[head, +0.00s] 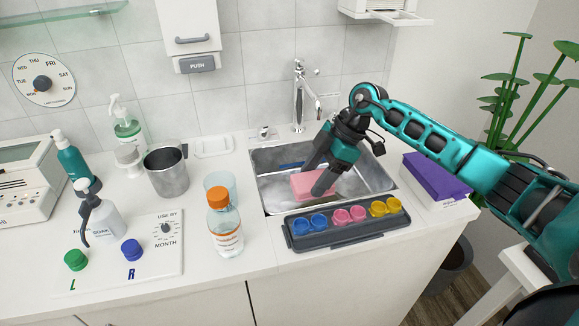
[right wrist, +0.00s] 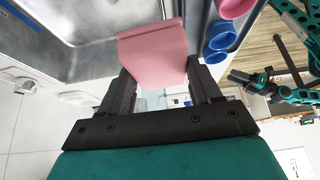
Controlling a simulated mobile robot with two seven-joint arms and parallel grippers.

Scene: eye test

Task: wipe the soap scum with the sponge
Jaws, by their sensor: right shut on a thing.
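My right gripper (head: 318,175) is shut on a pink sponge (head: 304,184) inside the metal sink (head: 372,187). In the right wrist view the sponge (right wrist: 154,47) sits between the two dark fingers of the gripper (right wrist: 157,85). The sponge is low in the basin; I cannot tell whether it touches the bottom. Whitish, cloudy patches that look like soap scum (head: 348,184) show on the sink's bottom. The arm and sponge hide part of the basin.
A dark tray (head: 345,235) with blue, pink and yellow cups stands at the sink's front edge. A purple-topped box (head: 437,176) is to the right. An orange-capped bottle (head: 225,228) and a clear glass (head: 220,183) stand left of the sink. The faucet (head: 299,95) rises behind.

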